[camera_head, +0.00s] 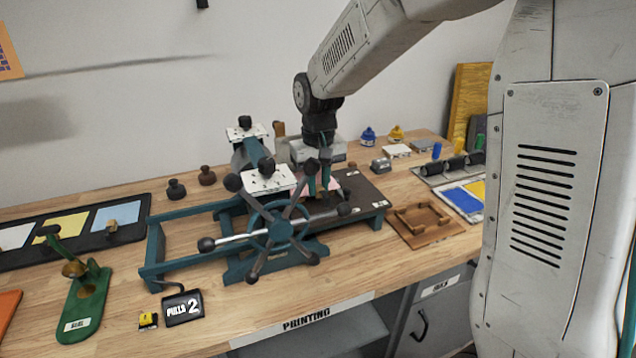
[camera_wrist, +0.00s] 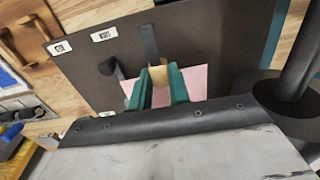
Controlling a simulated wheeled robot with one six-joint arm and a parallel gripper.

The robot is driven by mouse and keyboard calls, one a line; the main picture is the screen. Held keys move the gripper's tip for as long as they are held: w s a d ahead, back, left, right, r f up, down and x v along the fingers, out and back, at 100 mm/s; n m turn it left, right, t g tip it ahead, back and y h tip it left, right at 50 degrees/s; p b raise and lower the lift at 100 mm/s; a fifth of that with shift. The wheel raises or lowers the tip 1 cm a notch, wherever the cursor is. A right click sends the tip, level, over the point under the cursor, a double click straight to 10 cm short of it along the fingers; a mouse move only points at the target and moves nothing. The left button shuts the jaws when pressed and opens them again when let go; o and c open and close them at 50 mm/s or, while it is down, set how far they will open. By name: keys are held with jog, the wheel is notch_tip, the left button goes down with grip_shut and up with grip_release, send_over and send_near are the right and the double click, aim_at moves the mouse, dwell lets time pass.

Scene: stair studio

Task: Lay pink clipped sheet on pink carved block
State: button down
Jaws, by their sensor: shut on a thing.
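My gripper (camera_wrist: 160,84) has two green fingers closed on a small tan piece at the edge of the pink clipped sheet (camera_wrist: 196,78). The sheet appears flat and sits low over the dark press bed (camera_wrist: 210,42); I cannot tell whether it touches anything beneath. In the head view my gripper (camera_head: 321,187) is down at the press bed (camera_head: 368,193), behind the spoked wheel. Only a sliver of pink shows there. I cannot make out the pink carved block; it may be hidden under the sheet or behind my fingers.
The press's spoked wheel (camera_head: 279,230) and roller (camera_head: 262,165) stand close left of my gripper. A brown wooden frame (camera_head: 424,222) lies right of the bed. Ink trays (camera_head: 464,199) lie farther right.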

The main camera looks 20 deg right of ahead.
jog(key=shift+f, duration=0.15)
dwell(0.6)
jog(key=c, duration=1.2)
grip_release()
jog(key=shift+c, duration=0.2)
jog(key=shift+r, duration=4)
